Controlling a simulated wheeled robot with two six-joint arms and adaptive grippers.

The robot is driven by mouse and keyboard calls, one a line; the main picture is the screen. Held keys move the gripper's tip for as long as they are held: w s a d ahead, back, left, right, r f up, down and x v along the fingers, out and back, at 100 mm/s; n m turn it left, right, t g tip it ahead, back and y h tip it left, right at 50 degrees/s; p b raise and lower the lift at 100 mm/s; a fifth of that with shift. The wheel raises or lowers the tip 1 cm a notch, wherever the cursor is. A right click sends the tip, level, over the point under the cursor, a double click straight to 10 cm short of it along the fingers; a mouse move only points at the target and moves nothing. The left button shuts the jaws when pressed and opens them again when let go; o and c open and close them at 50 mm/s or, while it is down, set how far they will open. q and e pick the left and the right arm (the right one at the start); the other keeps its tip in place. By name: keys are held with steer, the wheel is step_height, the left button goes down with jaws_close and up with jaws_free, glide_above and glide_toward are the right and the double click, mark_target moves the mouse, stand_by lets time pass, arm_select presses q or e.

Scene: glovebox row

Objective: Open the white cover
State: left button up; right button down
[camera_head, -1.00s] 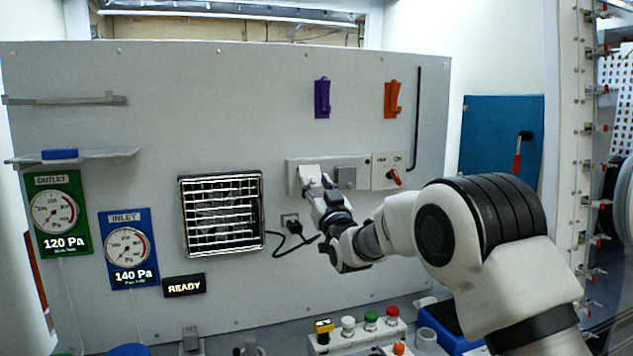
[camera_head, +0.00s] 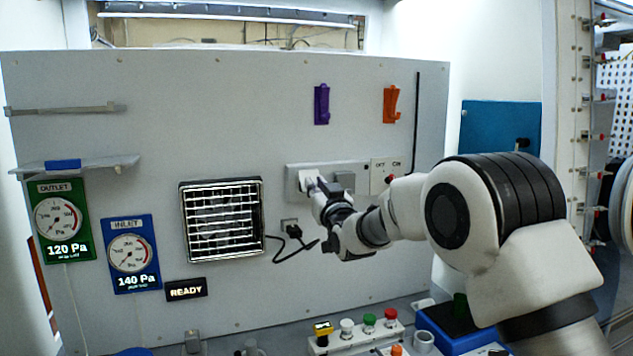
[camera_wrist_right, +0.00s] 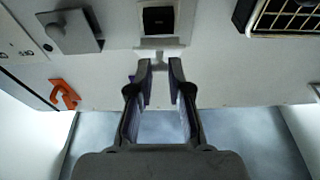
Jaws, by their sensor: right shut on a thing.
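The white cover (camera_head: 308,175) is a small flap on the left part of a pale grey plate on the upright panel. My right gripper (camera_head: 315,186) is at its front edge, fingers pointing at the panel. In the right wrist view, which shows the panel upside down, the cover (camera_wrist_right: 160,43) stands out from the panel beside a dark socket (camera_wrist_right: 158,20) in a white frame. The right fingertips (camera_wrist_right: 160,64) are shut on the cover's edge, with a narrow gap between them. My left gripper is out of view.
A grey box (camera_head: 345,180) and a switch plate (camera_head: 383,172) sit right of the cover. A vent grille (camera_head: 222,219) and a black plug with cable (camera_head: 294,231) are left and below. Purple (camera_head: 321,104) and orange (camera_head: 391,104) hooks are above. Buttons (camera_head: 369,321) stand below.

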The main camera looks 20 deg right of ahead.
mark_target(316, 184)
steer(key=r+g+p, duration=0.2)
steer(key=p, duration=0.3)
steer(key=w+r+g+p, duration=0.1)
steer(key=g+p, duration=0.2)
steer(key=p, duration=0.2)
steer(key=r+g+p, duration=0.2)
steer(key=p, duration=0.3)
steer(key=shift+w+d+r+g+h+p, duration=0.1)
steer(key=shift+w+r+g+h+p, duration=0.1)
steer(key=shift+r+g+h+p, duration=0.2)
steer(key=shift+w+a+g, duration=0.15)
steer(key=shift+a+g, duration=0.05)
steer(key=shift+g, duration=0.1)
steer(key=shift+w+d+r+g, duration=0.1)
steer(key=shift+w+r+g, duration=0.2)
steer(key=shift+g, duration=0.7)
steer(key=c, duration=1.1)
jaws_free()
steer(key=shift+r, duration=0.1)
